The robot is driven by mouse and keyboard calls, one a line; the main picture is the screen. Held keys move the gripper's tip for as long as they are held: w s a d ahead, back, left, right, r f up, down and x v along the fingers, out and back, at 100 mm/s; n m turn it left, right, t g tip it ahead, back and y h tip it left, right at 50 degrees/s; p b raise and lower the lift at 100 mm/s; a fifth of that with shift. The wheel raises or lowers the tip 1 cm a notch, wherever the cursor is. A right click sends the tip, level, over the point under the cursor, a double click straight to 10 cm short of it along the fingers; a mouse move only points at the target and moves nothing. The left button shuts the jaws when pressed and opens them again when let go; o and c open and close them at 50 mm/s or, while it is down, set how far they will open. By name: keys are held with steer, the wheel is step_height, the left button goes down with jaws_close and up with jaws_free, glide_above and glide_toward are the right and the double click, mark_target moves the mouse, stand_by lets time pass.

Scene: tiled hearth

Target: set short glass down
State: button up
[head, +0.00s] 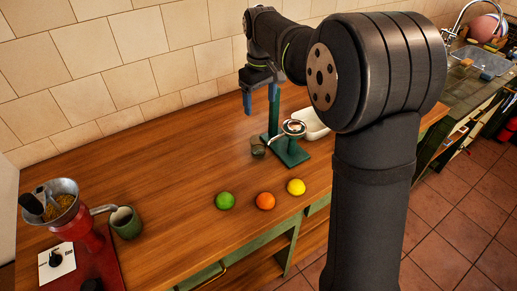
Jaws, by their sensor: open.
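The short glass (257,147) looks like the small grey-green vessel on the wooden counter (170,165), just left of the green stand. It is small in the view, and I cannot tell whether it touches the stand's base. My gripper (260,107) is open, with its fingers pointing down. It appears above the glass and apart from it, near the stand's upright. Nothing shows between the fingers.
The green stand (287,152) holds a round ring-like part. A white dish (316,125) sits behind it. Green (225,201), orange (265,201) and yellow (296,187) fruits line the front.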

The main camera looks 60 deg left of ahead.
steer(key=r+n, duration=0.2)
glide_above(258, 140)
steer(key=d, duration=0.2)
step_height(258, 140, down, 12)
steer(key=shift+s+f, duration=0.2)
steer(key=shift+f, duration=0.75)
steer(key=shift+s+f, duration=0.15)
steer(key=shift+f, duration=0.75)
steer(key=shift+s+f, duration=0.2)
steer(key=shift+f, duration=0.75)
steer(key=shift+r, duration=0.1)
steer(key=c, duration=1.2)
